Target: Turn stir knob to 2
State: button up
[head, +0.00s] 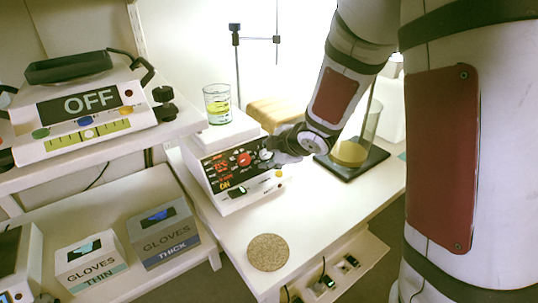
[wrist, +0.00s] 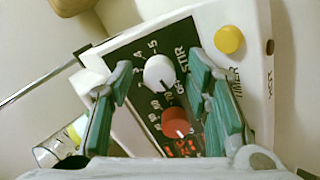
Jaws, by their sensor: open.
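The hotplate stirrer (head: 222,192) stands on the white bench, with a black front panel carrying a white stir knob and a red knob (head: 243,159). In the wrist view the white knob (wrist: 158,72) sits by the STIR label, with numbers printed around it. The red knob (wrist: 176,122) is beside it, nearer my gripper's base. My gripper (wrist: 160,66) is open, its green-grey fingers on either side of the white knob with visible gaps. In the head view my gripper (head: 272,149) is at the panel's right part and partly covers the white knob. The knob's exact setting is unclear.
A beaker of yellow liquid (head: 217,105) stands on the hotplate. A yellow button (wrist: 229,39) is right of the fingers. A cylinder on a dark base (head: 350,152) stands behind my arm. A cork mat (head: 268,252) lies in front; glove boxes (head: 165,236) are lower left.

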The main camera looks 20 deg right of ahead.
grip_shut()
